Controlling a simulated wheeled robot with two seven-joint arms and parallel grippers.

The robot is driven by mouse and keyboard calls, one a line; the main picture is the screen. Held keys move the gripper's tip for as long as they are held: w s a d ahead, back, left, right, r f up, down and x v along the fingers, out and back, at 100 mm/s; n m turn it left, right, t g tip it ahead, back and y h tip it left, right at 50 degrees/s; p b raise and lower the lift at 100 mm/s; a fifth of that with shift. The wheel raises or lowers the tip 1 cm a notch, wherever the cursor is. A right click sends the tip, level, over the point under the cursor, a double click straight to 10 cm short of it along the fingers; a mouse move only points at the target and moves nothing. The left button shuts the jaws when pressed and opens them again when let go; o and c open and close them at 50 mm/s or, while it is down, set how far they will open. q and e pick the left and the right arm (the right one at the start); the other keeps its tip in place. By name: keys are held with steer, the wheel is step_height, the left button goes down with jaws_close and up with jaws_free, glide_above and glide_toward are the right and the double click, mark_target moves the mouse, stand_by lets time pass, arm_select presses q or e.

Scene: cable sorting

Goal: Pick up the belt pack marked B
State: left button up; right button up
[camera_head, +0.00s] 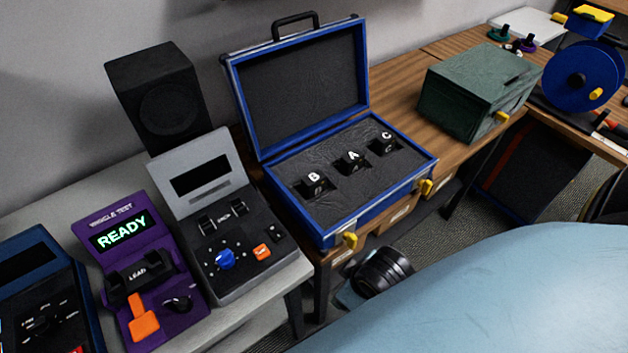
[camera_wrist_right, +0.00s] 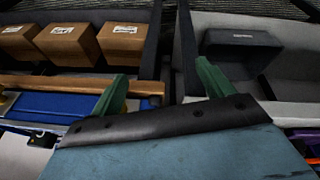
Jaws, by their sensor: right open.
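The belt pack marked B (camera_head: 314,184) is black with a white letter. It sits upright in the foam of an open blue case (camera_head: 335,228), leftmost of three packs in the head view. Packs A (camera_head: 352,161) and C (camera_head: 385,142) stand in a row to its right. My right gripper (camera_wrist_right: 160,78) shows in its wrist view with two green fingers spread apart and nothing between them. Its fingertips are not discernible in the head view. Pack B is not seen in the wrist view. My left gripper is not in view.
The case's raised lid (camera_head: 305,90) stands behind the packs. A black speaker (camera_head: 160,95) and grey tester (camera_head: 235,250) are left of it; a green box (camera_head: 475,95) is right. The wrist view shows cardboard boxes (camera_wrist_right: 68,42) and a dark bin (camera_wrist_right: 240,48) below.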

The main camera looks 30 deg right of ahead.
mark_target(318, 181)
steer(key=w+d+r+n+t, duration=0.2)
steer(key=w+r+n, duration=0.1)
steer(key=n, duration=0.3)
steer(key=w+d+r+n+t+h, duration=0.1)
steer(key=w+d+r+n+t, duration=0.1)
steer(key=n, duration=0.4)
steer(key=w+d+r+n+t+h, duration=0.1)
steer(key=w+d+r+n+t, duration=0.1)
steer(key=w+d+r+n, duration=0.1)
steer(key=shift+w+r+n+t, duration=0.2)
steer(key=shift+r+n, duration=0.15)
steer(key=shift+n, duration=0.35)
steer(key=shift+w+r+n+t, duration=0.1)
steer(key=shift+w+r+n, duration=0.2)
steer(key=shift+n, duration=0.4)
steer(key=w+n+t+y, duration=0.1)
steer(key=n, duration=0.4)
steer(key=w+r+n+t+y, duration=0.1)
steer(key=n, duration=0.3)
steer(key=w+n+t+y, duration=0.1)
steer(key=n, duration=0.4)
steer(key=shift+w+d+r+n, duration=0.15)
steer(key=shift+d+r+n, duration=0.1)
steer(key=shift+n, duration=0.05)
steer(key=shift+w+n, duration=0.15)
steer(key=shift+n, duration=0.15)
steer(key=x, duration=1.3)
steer(key=shift+a, duration=0.35)
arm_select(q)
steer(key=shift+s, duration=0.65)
